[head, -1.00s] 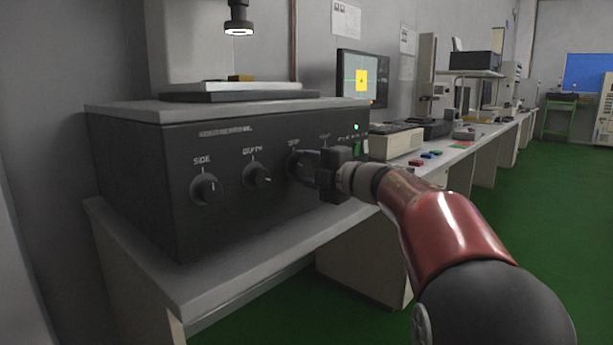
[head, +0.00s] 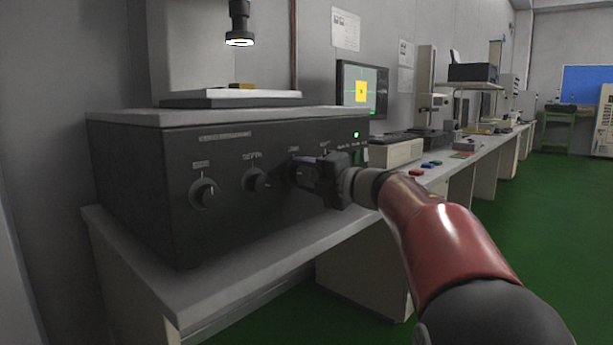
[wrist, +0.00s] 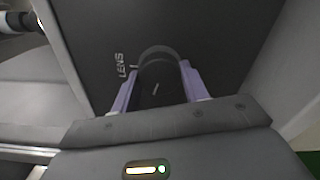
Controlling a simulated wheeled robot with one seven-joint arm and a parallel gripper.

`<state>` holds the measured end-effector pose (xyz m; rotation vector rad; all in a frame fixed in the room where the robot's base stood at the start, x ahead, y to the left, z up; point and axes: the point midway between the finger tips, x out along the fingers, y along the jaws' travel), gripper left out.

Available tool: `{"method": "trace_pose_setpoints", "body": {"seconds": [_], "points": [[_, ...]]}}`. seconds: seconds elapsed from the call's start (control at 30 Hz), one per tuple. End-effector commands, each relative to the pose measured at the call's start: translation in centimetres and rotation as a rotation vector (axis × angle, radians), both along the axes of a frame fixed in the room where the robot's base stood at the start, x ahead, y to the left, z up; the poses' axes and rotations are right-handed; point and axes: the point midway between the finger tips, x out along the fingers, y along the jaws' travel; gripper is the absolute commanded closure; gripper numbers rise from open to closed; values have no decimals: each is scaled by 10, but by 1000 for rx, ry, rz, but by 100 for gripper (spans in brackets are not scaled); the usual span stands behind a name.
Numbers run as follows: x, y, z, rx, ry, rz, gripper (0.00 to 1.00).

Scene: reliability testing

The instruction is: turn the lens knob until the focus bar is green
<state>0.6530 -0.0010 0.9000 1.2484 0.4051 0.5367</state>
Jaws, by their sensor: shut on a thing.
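The black lens knob (wrist: 157,85) sits between my gripper's pale purple fingers in the wrist view, with the word LENS printed beside it. My gripper (wrist: 157,90) is shut on this knob. In the head view my gripper (head: 303,171) reaches the front of the dark box (head: 240,215) and mostly hides the knob. A monitor (head: 361,91) behind the box shows a yellow square with thin cross lines on a grey screen.
Two other knobs, the side knob (head: 203,193) and the depth knob (head: 256,181), are left of my gripper. A lit lens tube (head: 239,25) hangs above a stage (head: 230,97) on the box. Small coloured items lie on the bench to the right.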

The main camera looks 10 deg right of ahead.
Motion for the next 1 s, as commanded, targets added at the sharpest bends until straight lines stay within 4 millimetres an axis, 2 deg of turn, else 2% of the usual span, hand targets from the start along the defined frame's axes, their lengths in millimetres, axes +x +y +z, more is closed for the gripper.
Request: {"method": "trace_pose_setpoints", "body": {"seconds": [0.03,0.07,0.23,0.57,1.0], "points": [[0,0,-2,-1,4,2,78],[0,0,-2,-1,4,2,54],[0,0,-2,-1,3,1,34],[-4,-3,0,0,1,0,34],[-56,-41,-1,0,3,-1,34]]}}
